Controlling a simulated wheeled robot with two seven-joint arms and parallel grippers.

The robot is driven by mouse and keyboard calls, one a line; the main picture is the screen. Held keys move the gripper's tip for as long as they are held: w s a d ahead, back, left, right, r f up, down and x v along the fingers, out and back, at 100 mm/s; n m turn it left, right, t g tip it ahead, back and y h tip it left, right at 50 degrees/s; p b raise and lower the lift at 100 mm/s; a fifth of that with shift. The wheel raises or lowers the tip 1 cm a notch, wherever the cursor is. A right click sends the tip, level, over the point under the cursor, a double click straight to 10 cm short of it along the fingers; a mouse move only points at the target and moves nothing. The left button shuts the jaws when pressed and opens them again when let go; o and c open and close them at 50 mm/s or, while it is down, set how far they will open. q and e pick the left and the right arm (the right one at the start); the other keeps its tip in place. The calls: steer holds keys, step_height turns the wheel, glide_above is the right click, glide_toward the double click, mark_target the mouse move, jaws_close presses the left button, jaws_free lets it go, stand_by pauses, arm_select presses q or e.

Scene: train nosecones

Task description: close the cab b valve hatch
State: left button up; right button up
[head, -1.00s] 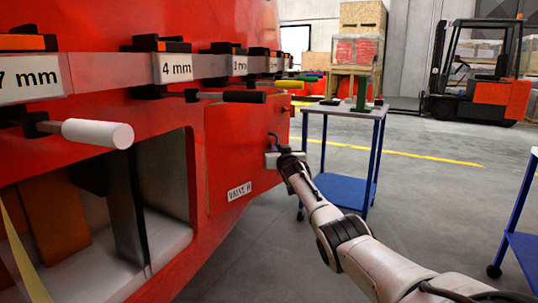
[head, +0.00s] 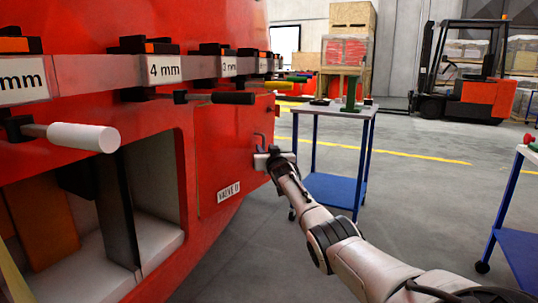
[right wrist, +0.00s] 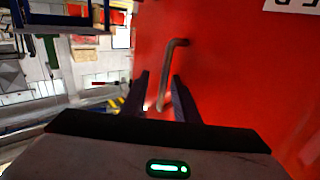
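The red hatch (head: 222,150), with a label reading VALVE B, is on the red cab side in the head view, just right of an open compartment. Its bent grey handle (right wrist: 168,75) is near its right edge. My right gripper (head: 266,158) is at that edge. In the right wrist view, my right gripper (right wrist: 160,90) has its two dark fingers apart, one on each side of the handle's bar. I cannot tell whether they touch it. My left gripper is not in view.
The open compartment (head: 155,235) has a pale floor and dark uprights. White (head: 85,137) and black (head: 233,98) tool handles stick out above it. A blue trolley (head: 335,188) stands behind my right arm, another (head: 520,250) at right. A forklift (head: 465,90) is farther back.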

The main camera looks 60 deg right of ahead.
steer(key=p+v, duration=0.3)
steer(key=v, duration=0.7)
